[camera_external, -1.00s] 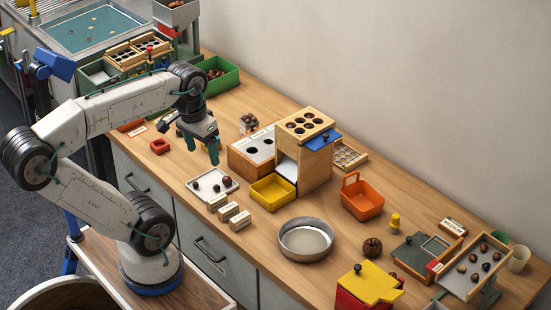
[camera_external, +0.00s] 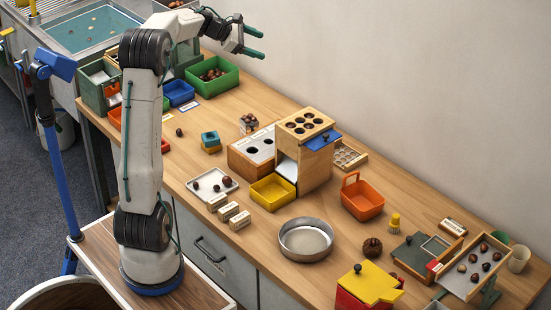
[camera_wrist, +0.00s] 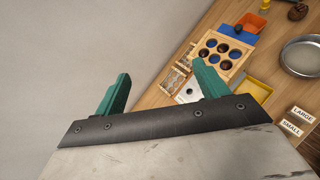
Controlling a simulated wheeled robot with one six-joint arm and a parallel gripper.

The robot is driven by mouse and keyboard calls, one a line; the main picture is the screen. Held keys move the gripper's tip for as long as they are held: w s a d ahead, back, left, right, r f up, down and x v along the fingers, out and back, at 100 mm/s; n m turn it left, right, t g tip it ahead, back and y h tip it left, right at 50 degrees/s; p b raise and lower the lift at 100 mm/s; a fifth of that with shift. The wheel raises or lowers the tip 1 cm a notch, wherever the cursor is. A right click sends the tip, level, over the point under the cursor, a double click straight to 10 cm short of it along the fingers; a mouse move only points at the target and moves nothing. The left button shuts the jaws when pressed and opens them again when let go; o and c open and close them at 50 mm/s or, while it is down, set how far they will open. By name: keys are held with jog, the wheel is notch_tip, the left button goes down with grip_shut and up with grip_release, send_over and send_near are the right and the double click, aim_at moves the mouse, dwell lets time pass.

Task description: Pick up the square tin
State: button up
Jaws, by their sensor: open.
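A small grey container (camera_external: 249,124), boxy and holding chestnuts, stands on the bench behind the wooden box with two holes. It may be the square tin, but it is too small to be sure. A small teal square piece with a hole (camera_external: 210,137) sits on a yellow block to its left. My gripper (camera_external: 262,44) is raised high near the wall, well above the bench, with its two teal fingers apart and nothing between them. In the wrist view my gripper (camera_wrist: 163,84) is also open and empty. I cannot make out the grey container there.
A round metal pan (camera_external: 306,257), a yellow tray (camera_external: 272,203), an orange basket (camera_external: 362,207) and a tall wooden stand with holes (camera_external: 319,167) crowd the middle. A green crate (camera_external: 224,88) stands at the back. A white tray (camera_external: 200,192) holds chestnuts. The wall is close behind.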

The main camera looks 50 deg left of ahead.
jog(key=w+a+f+n+t+y, duration=0.15)
jog(key=a+n, duration=0.25)
jog(key=a, duration=0.4)
jog(key=w+a+f+n+t+y, duration=0.1)
jog(key=a+f+n, duration=0.2)
jog(key=a, duration=0.5)
send_near(251, 121)
jog(key=w, duration=0.3)
jog(key=x, duration=0.4)
jog(key=f+x, duration=0.1)
jog(key=x, duration=0.2)
jog(key=shift+s+d+f, duration=0.1)
jog(key=shift+s+d, duration=0.15)
jog(key=shift+s, duration=0.1)
jog(key=shift+w+d+f, duration=0.1)
jog(key=shift+w+f, duration=0.05)
jog(key=shift+w, duration=0.35)
jog(key=c, duration=1.1)
